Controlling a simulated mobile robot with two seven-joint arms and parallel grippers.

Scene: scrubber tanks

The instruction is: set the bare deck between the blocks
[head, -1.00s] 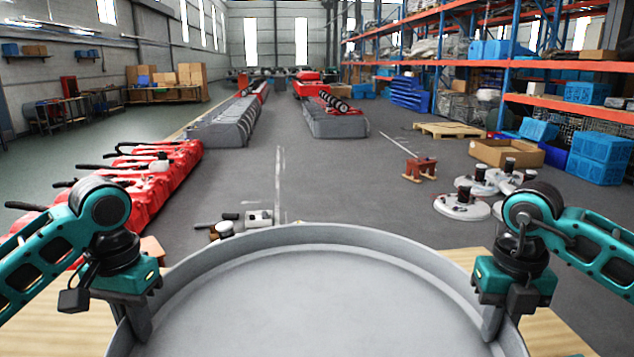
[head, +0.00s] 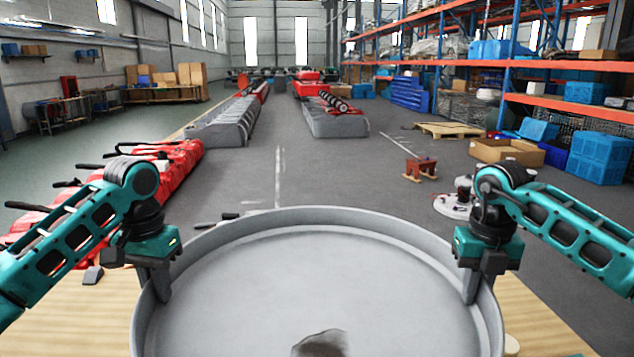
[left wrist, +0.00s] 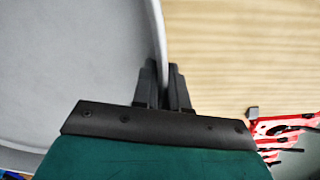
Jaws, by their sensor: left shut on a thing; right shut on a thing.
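The deck (head: 318,214) is a large, round, grey, shallow pan with a raised rim, in front of me in the head view. Its floor is bare apart from a dark patch (head: 320,344) at the near edge of the picture. My left gripper (head: 160,285) is shut on its left rim; the left wrist view shows the fingers (left wrist: 163,80) on both sides of the deck's wall (left wrist: 156,30). My right gripper (head: 474,283) is shut on its right rim. A small dark grey wedge (head: 93,274), possibly a block, lies left of the deck. Other blocks are not clearly visible.
A pale wooden tabletop (head: 545,315) shows on both sides of the deck. A small beige round piece (head: 511,344) lies at its right edge. Beyond, red machines (head: 170,165) lie on the floor at left, and a red stand (head: 420,169) stands at right.

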